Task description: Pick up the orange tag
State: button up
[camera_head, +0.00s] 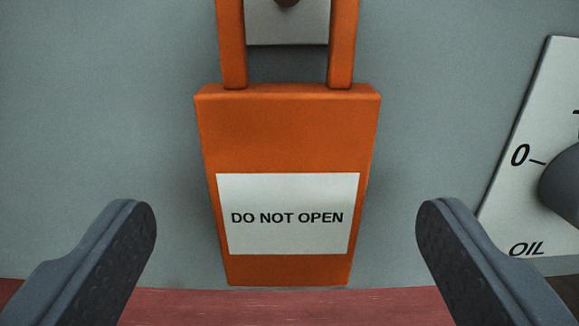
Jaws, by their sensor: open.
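The orange tag (288,132) hangs in the middle of the view against a grey panel. It has a padlock-like shape with two orange uprights at the top and a white label (288,213) reading "DO NOT OPEN". The upper ends of the uprights are cut off by the picture's top edge. My gripper (286,222) is open, with one dark finger to the left of the tag's lower half and one to the right. Clear gaps show on both sides, and neither finger appears to touch the tag.
A light metal plate (288,24) with a dark knob shows between the uprights. At the right is a white plate (545,115) marked "0" and "OIL" with a dark round knob (562,185), near my right finger. A reddish surface (290,306) runs along the bottom.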

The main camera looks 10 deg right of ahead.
aim_at(291, 169)
jog(key=shift+f+p+x, duration=0.1)
jog(key=shift+p+x, duration=0.25)
jog(key=shift+x, duration=0.85)
jog(key=shift+f+p+x, duration=0.15)
jog(key=shift+p+x, duration=0.15)
jog(key=shift+x, duration=0.9)
jog(key=shift+s, duration=0.1)
jog(key=c, duration=1.2)
jog(key=shift+r, duration=0.2)
jog(key=shift+r, duration=0.55)
jog(key=b+v, duration=0.4)
jog(key=v, duration=1.4)
jog(key=shift+d, duration=0.1)
